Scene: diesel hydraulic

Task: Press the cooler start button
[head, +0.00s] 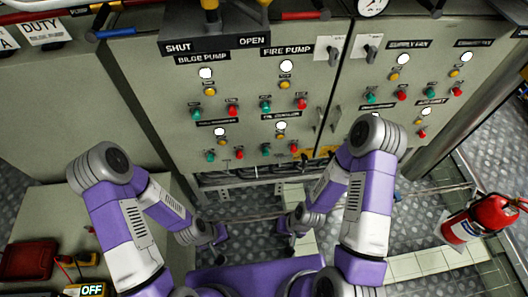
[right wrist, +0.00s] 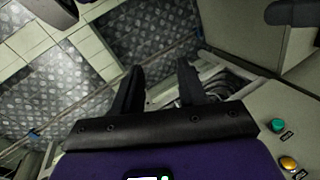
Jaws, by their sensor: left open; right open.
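A grey control cabinet (head: 245,95) carries several groups of a white dial, a yellow lamp, a green button and a red button. The lower middle group, under a small label that seems to read cooler (head: 281,116), has a green button (head: 266,148) and a red button (head: 294,147). My left gripper (head: 217,240) is open and empty, low in front of the cabinet. My right gripper (head: 287,243) is open and empty beside it, well below the buttons. In the right wrist view its fingers (right wrist: 157,88) are apart, and a green button (right wrist: 278,125) shows at the right.
A red fire extinguisher (head: 480,218) stands at the right. Pipes (head: 250,178) run beneath the cabinet. A side bench with a red box (head: 28,259) is at the left. Handles (head: 335,117) stick out of the cabinet front. The floor between the grippers and the cabinet looks clear.

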